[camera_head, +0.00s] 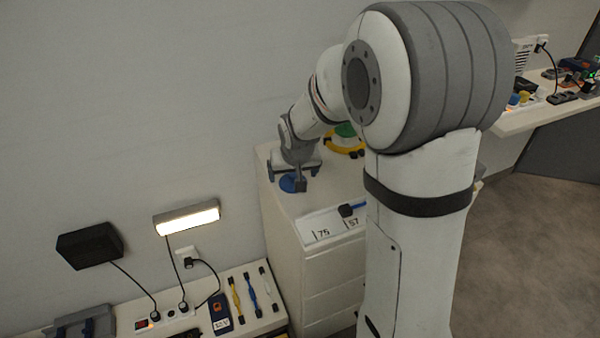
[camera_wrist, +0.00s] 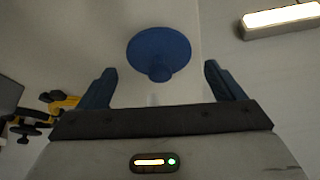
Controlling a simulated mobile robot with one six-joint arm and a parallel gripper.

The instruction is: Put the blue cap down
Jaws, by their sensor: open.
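The blue cap (camera_head: 290,183) rests on the white top of a drawer cabinet (camera_head: 283,222), close to its left edge. In the wrist view the blue cap (camera_wrist: 160,50) is a round disc with a small knob, lying beyond and between my fingertips. My gripper (camera_head: 294,174) is just above the cap in the head view. In the wrist view my gripper (camera_wrist: 158,82) is open, with a finger on each side and nothing between them touching the cap.
A yellow and green object (camera_head: 345,141) stands behind my gripper on the cabinet. A white card with numbers (camera_head: 325,228) and a blue-handled tool (camera_head: 352,208) lie nearer. A lit lamp (camera_head: 187,217) is on the wall at left, above a bench with several tools.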

